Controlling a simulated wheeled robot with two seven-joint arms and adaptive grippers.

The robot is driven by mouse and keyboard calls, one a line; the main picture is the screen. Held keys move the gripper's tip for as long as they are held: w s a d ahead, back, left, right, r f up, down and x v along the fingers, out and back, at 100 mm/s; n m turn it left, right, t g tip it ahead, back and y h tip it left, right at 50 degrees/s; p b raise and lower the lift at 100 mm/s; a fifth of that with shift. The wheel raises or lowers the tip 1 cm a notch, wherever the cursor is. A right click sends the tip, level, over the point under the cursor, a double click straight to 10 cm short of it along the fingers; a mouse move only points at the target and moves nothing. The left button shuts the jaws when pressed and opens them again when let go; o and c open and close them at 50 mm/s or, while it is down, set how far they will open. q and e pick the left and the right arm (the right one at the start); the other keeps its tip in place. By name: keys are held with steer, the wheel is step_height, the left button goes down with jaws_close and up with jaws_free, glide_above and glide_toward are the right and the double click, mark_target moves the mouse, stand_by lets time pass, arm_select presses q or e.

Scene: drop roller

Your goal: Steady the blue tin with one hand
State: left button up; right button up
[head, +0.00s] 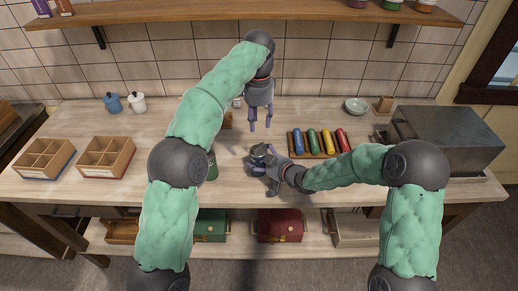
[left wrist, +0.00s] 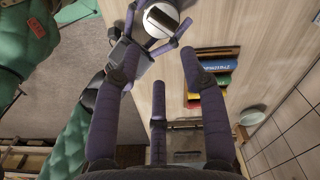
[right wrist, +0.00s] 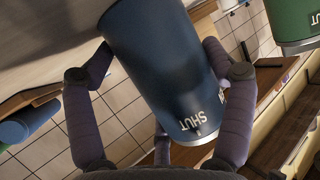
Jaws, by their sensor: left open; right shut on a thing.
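The blue tin (right wrist: 165,70) fills the middle of the right wrist view, with the word SHUT near one rim. In the head view the tin's dark top (head: 262,151) shows on the table just behind my right gripper (head: 266,173). My right gripper's fingers (right wrist: 160,65) are shut around the tin's sides. The left wrist view shows the tin from above (left wrist: 163,20), with a pale rim and a dark band across its top. My left gripper (head: 261,122) is open and empty, pointing down behind the tin; its spread fingers also show in the left wrist view (left wrist: 163,80).
A green tin (head: 212,169) is partly hidden by my left arm; it also shows in the right wrist view (right wrist: 295,22). A rack of coloured rolls (head: 318,153) lies right of the tin. Divided boxes (head: 106,157) stand left, a metal box (head: 450,138) right.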

mark_target(258, 148)
arm_select(q)
steer(key=f+n, duration=0.1)
steer(key=f, duration=0.2)
steer(key=f+n, duration=0.2)
steer(key=f, duration=0.2)
steer(key=f+n, duration=0.2)
steer(key=f, duration=0.1)
steer(key=shift+s+f, duration=0.3)
steer(key=shift+f, duration=0.1)
steer(key=shift+c, duration=0.2)
jaws_close()
